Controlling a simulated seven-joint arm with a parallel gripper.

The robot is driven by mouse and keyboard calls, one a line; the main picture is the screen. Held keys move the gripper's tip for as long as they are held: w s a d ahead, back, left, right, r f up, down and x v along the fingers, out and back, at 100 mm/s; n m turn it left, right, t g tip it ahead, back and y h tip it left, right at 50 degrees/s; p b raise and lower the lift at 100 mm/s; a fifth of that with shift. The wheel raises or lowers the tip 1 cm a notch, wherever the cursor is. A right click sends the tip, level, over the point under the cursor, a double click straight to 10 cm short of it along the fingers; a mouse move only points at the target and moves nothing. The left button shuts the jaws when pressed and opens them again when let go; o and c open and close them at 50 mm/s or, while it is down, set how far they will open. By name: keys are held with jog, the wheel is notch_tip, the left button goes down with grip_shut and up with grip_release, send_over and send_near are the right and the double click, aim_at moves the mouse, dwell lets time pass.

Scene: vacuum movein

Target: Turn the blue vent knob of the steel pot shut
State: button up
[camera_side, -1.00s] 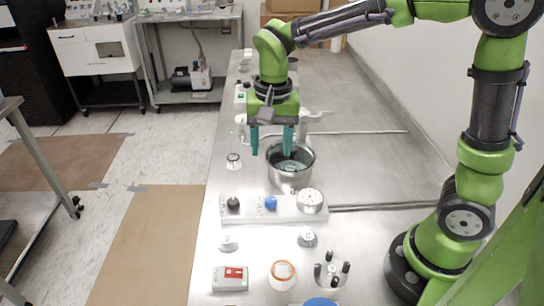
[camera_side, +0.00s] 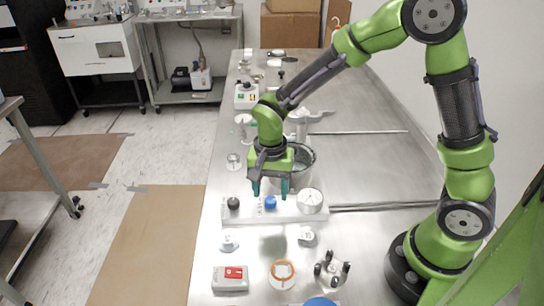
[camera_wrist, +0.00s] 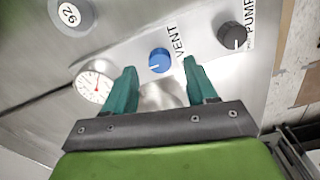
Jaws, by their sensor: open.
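The blue vent knob (camera_side: 270,202) sits on the sloped metal panel (camera_side: 290,214) in front of the steel pot (camera_side: 305,170). The wrist view shows the blue knob (camera_wrist: 159,60) beside the printed word VENT, with a small mark on its face. My gripper (camera_side: 270,192) is open and empty, pointing down just above the knob in the side view. In the wrist view its teal fingertips (camera_wrist: 160,68) lie to either side of the knob, apart from it. The pot is partly hidden behind my gripper.
A black pump knob (camera_side: 233,203) and a round gauge (camera_side: 310,198) flank the vent knob on the panel.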

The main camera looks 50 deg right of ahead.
aim_at(271, 202)
jog(key=shift+f, duration=1.4)
jog(key=shift+c, duration=0.5)
jog(key=c, duration=1)
